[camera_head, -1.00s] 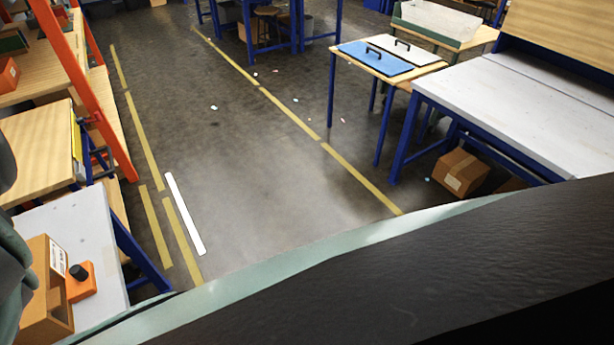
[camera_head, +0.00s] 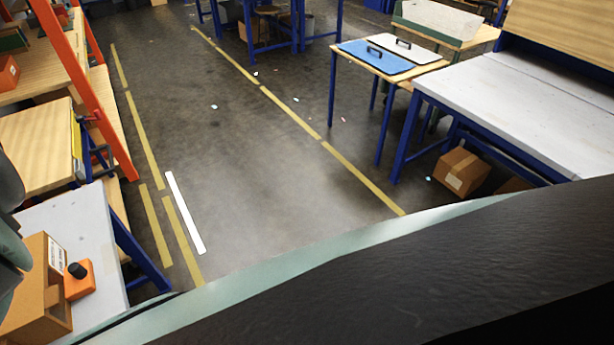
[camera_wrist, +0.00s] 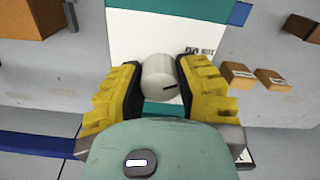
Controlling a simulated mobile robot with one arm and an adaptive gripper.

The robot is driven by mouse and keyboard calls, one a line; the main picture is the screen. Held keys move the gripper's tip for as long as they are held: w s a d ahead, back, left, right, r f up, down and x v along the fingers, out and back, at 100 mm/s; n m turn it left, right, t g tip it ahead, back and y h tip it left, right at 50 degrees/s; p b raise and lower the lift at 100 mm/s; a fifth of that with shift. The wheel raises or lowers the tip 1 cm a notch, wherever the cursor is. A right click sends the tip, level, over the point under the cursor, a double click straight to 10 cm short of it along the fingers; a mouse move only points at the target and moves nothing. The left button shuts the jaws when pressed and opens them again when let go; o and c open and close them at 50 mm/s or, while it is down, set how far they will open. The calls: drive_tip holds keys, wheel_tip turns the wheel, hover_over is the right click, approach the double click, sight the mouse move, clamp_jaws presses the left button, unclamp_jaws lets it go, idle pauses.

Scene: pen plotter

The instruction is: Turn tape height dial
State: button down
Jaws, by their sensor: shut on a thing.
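The dial (camera_wrist: 159,77) is a pale grey round knob with a dark mark on it. It shows in the middle of the wrist view, in front of a white and teal machine (camera_wrist: 150,38), which I take to be the pen plotter. My gripper (camera_wrist: 158,84) has its two yellow, black-padded fingers on the left and right sides of the dial and is shut on it. The dark mark points to the right and slightly up in the picture. The head view shows neither the dial nor my gripper's fingers.
In the wrist view, small cardboard boxes (camera_wrist: 238,74) lie right of the dial on a grey surface, and a larger box (camera_wrist: 35,18) stands at the upper left. The middle floor is open.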

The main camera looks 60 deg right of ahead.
drive_tip(key=shift+d+f, duration=0.1)
drive_tip(key=shift+d, duration=0.05)
idle(0.4)
drive_tip(key=c, duration=0.6)
unclamp_jaws()
drive_tip(key=shift+o, duration=0.2)
wheel_tip(320, 180, up, 12)
idle(0.4)
